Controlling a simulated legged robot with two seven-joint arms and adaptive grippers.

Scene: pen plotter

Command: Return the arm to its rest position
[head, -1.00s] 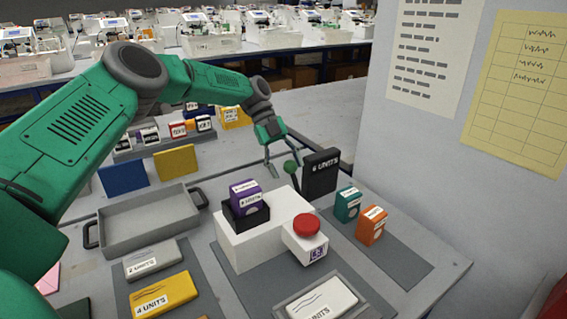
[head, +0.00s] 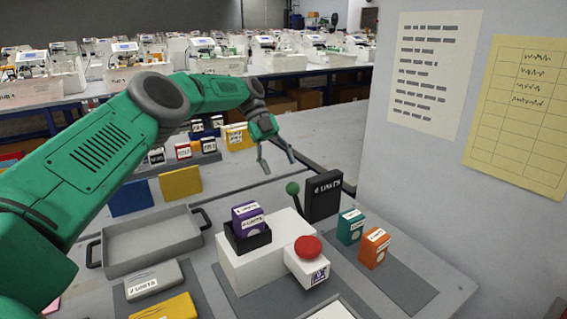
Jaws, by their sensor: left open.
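My left arm is green and comes in from the left in the head view. My left gripper (head: 279,163) is open and empty, its fingers pointing down. It is in the air behind the white machine (head: 262,262) and appears up and to the left of the green ball lever (head: 293,189) and the black sign (head: 323,195). It touches nothing that I can see. The machine carries a purple box (head: 248,220) in a black holder and a red button (head: 308,246) at its front. My right gripper does not show.
A grey tray (head: 150,259) with handles lies at the left. A teal box (head: 350,226) and an orange box (head: 374,248) stand on a grey mat at the right. Blue (head: 129,197) and yellow (head: 181,183) panels stand behind the tray. A grey wall (head: 400,180) bounds the right side.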

